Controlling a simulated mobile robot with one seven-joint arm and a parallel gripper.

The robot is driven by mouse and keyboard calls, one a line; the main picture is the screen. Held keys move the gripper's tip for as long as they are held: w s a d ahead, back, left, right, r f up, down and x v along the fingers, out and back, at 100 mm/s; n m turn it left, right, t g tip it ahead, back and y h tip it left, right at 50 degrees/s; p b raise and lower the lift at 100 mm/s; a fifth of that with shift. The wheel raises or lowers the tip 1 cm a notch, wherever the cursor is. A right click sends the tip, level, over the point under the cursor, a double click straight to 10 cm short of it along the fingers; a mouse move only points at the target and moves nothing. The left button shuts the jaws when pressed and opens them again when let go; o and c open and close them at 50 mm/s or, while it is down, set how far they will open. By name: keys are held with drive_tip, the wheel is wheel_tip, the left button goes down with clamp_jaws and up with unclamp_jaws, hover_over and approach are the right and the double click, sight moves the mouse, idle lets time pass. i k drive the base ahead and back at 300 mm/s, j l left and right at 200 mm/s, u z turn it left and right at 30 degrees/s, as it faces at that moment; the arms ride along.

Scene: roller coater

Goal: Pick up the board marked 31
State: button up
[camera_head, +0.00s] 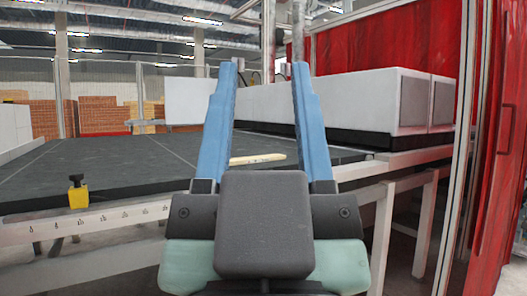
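A small, flat, light wooden board (257,159) lies on the dark table top (100,165), seen between my gripper's fingers. No number can be read on it from here. My gripper (264,72) has two blue fingers spread wide apart, with nothing held between them. The fingers point forward toward the table, and the board appears beyond the gripper's grey body. I cannot tell how far the board is from the fingers.
A long white machine housing (350,100) stands behind the table at the right, with red curtains (420,40) behind it. A yellow clamp with a black knob (78,193) sits on the table's ruled front edge. Stacked boards (98,115) stand far back left.

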sight(266, 158)
drive_tip(key=i+l+z, duration=0.1)
drive_tip(key=i+z, duration=0.4)
drive_tip(key=i+u, duration=0.2)
drive_tip(key=i, duration=0.25)
drive_tip(key=i+l+u, duration=0.2)
drive_tip(key=i, duration=0.3)
drive_tip(key=i+l+u, duration=0.2)
drive_tip(key=i, duration=0.25)
drive_tip(key=u, duration=0.9)
